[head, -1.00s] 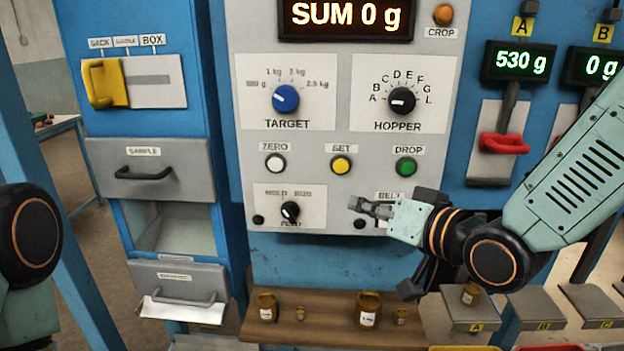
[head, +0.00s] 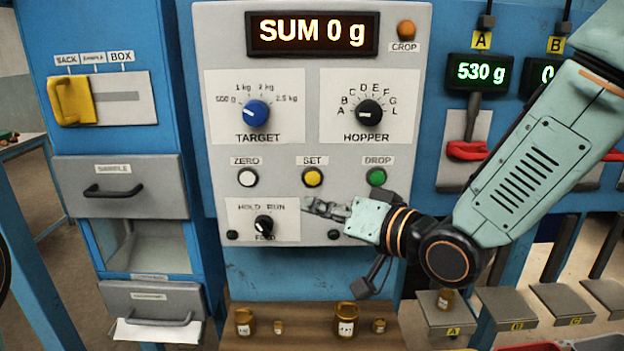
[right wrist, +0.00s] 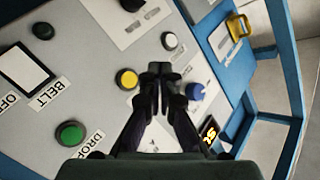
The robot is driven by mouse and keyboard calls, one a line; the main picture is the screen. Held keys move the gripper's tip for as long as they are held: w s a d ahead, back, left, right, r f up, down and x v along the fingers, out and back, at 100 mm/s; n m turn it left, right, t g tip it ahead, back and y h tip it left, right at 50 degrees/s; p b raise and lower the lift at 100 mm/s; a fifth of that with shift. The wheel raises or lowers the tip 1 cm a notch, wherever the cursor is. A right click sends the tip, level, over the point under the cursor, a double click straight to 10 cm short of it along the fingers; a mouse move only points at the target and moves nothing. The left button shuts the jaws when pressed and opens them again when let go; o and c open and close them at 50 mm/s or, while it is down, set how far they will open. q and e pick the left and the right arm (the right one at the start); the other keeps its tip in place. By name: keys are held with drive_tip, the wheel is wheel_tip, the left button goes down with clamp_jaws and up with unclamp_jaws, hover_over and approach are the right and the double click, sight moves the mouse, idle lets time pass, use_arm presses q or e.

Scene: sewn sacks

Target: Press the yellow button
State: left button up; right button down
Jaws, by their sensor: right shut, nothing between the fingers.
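The yellow button (head: 312,177) sits under the SET label, between the white ZERO button (head: 247,177) and the green DROP button (head: 376,176) on the grey panel. It also shows in the right wrist view (right wrist: 126,78), left of the fingertips. My right gripper (head: 310,205) is shut and empty. In the head view its tips are just below the yellow button, in front of the panel; I see no contact. The right wrist view shows its two fingers together (right wrist: 158,70). My left gripper is not in view.
The blue TARGET knob (head: 256,113) and black HOPPER knob (head: 369,112) are above the buttons. The HOLD/RUN feed knob (head: 264,223) is left of my right fingertips. Brown jars (head: 346,318) stand on a wooden shelf (head: 300,340) below.

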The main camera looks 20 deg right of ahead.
sight(312, 178)
drive_tip(key=w+d, duration=0.1)
drive_tip(key=w, duration=0.6)
drive_tip(key=shift+d, duration=0.35)
drive_tip(key=shift+d, duration=0.25)
drive_tip(key=shift+a, duration=0.2)
drive_tip(key=shift+d, duration=0.15)
idle(0.4)
drive_tip(key=shift+w+p, duration=0.1)
drive_tip(key=shift+p, duration=0.25)
drive_tip(key=shift+w, duration=0.25)
